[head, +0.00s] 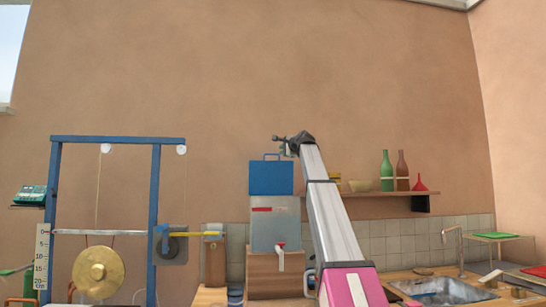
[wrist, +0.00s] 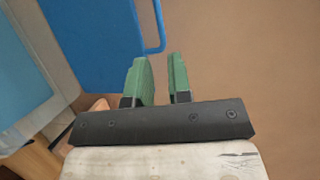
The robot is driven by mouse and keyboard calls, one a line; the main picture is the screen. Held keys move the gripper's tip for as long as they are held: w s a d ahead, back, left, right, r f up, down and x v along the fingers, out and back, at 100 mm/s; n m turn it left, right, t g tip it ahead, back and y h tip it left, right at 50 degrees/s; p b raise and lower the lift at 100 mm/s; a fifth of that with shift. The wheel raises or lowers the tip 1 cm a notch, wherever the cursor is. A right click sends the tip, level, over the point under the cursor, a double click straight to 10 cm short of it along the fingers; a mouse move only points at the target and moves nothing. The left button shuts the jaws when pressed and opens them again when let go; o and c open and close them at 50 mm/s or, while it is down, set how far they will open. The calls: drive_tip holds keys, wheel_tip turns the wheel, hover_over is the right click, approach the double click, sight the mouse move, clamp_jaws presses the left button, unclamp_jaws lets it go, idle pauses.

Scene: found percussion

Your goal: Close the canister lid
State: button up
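The canister (head: 276,232) is a grey-blue box with a red label and a red-handled tap, standing on a wooden block. Its blue lid (head: 271,178) stands upright above the canister's top, open, with a loop handle on its upper edge. The lid fills the upper left of the wrist view (wrist: 88,45), with its handle (wrist: 160,25) near the top middle. My gripper (head: 283,146) is raised above and beside the lid's top right. Its green fingers (wrist: 162,80) are apart with nothing between them. They appear close to the lid; whether they touch it cannot be told.
A shelf (head: 385,193) with bottles (head: 387,170), a bowl and a red funnel is on the wall at right. A blue frame (head: 120,139) with a gong (head: 98,272) stands at left. A sink (head: 443,291) is at lower right. The wall area above the lid is clear.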

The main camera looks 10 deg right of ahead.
drive_tip(key=x, duration=1)
drive_tip(key=shift+w, duration=0.25)
drive_tip(key=shift+a, duration=0.1)
clamp_jaws()
